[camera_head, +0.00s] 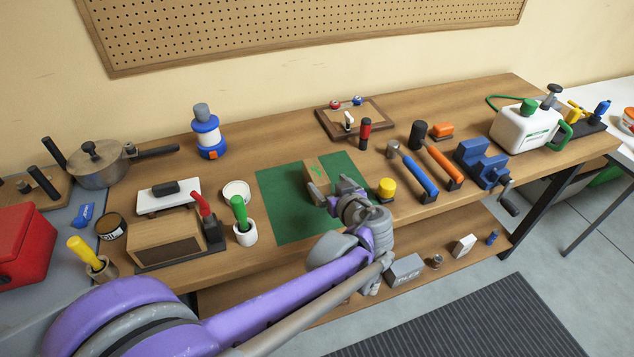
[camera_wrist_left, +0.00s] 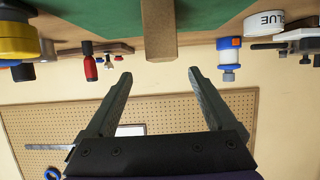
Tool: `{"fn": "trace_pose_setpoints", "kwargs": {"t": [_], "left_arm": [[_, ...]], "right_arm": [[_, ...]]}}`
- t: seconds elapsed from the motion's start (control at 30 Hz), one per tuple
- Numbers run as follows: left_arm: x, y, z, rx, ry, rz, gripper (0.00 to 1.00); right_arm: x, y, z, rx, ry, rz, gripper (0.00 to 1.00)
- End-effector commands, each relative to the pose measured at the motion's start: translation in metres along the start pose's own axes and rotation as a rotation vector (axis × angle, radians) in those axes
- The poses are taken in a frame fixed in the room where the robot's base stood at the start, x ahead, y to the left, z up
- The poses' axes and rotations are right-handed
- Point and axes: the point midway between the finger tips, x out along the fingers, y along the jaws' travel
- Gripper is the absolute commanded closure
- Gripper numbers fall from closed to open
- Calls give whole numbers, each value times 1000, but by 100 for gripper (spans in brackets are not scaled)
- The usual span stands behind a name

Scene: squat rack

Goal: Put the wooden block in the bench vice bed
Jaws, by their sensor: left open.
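The wooden block (camera_head: 316,169) is a long light-brown piece lying on the green mat (camera_head: 280,215) on the workbench. In the left wrist view the block (camera_wrist_left: 158,28) is at the top middle, in line with the gap between my fingers. My left gripper (camera_head: 324,191) is open and reaches over the mat at the block's near part, hiding some of it. In the left wrist view the two fingers of this gripper (camera_wrist_left: 158,76) are spread, with nothing seen held between them. The blue bench vice (camera_head: 478,160) stands on the bench to the right. My right gripper is not in view.
A yellow-capped item (camera_head: 386,188) stands close to the right of my left gripper. Hammers (camera_head: 415,172) lie between the mat and the vice. A red screwdriver (camera_head: 365,132) stands behind the mat. A green-handled brush (camera_head: 241,213) in a cup and a sander-like tool stand left.

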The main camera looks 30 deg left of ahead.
Motion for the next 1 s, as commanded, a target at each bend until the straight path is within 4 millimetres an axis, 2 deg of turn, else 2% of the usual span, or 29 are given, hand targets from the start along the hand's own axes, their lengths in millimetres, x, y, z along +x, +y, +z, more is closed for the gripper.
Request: {"fn": "trace_pose_setpoints", "kwargs": {"t": [0.1, 0.2, 0.37, 0.7, 1.0], "left_arm": [[22, -2, 0, 0, 0, -5, 10], [35, -2, 0, 1, -1, -3, 10], [46, -2, 0, 1, -2, -2, 10], [90, -4, 2, 1, -2, -2, 10], [94, -4, 3, 2, -3, -1, 10]], "right_arm": [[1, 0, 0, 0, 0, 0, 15], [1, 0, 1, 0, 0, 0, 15], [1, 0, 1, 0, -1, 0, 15], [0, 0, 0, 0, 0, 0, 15], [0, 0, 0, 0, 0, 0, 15]]}}
